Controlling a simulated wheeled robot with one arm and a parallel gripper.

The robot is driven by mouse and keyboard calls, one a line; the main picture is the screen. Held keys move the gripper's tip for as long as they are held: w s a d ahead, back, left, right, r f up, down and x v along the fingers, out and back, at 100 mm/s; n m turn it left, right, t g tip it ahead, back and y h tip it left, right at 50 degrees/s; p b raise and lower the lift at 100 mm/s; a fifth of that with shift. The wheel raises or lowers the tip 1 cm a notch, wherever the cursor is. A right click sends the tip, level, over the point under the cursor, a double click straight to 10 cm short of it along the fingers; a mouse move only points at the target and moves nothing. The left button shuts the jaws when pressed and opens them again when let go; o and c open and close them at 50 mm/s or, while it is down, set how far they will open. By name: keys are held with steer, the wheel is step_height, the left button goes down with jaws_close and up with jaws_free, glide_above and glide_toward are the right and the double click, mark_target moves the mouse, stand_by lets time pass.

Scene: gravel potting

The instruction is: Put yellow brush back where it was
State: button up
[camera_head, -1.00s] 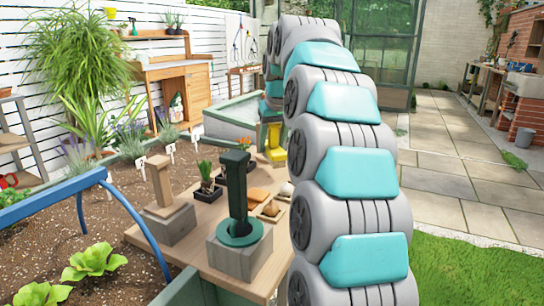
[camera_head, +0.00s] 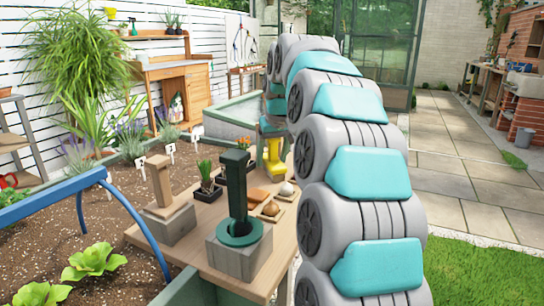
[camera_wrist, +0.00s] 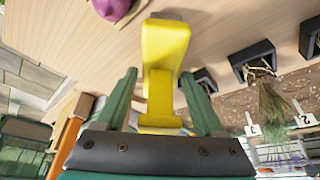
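The yellow brush (camera_head: 273,153) is upright at the far end of the wooden board (camera_head: 208,214), below my gripper (camera_head: 272,127). In the wrist view, the yellow brush (camera_wrist: 165,45) sits between the two green fingers of my gripper (camera_wrist: 159,72), with its broad end away from the palm. A narrow gap shows between each finger and the brush, so the fingers look open around it. I cannot tell for sure whether its lower end touches the board.
A green tool (camera_head: 238,190) and a wooden tool (camera_head: 160,182) stand on grey blocks at the board's near end. Small black pots (camera_head: 208,192) and bulbs (camera_head: 271,209) on small trays lie between them and the brush. A blue hoop (camera_head: 62,195) stands at left.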

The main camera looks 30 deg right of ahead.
mark_target(277, 165)
steer(key=shift+o, duration=0.8)
steer(key=shift+r, duration=0.2)
steer(key=v, duration=1.2)
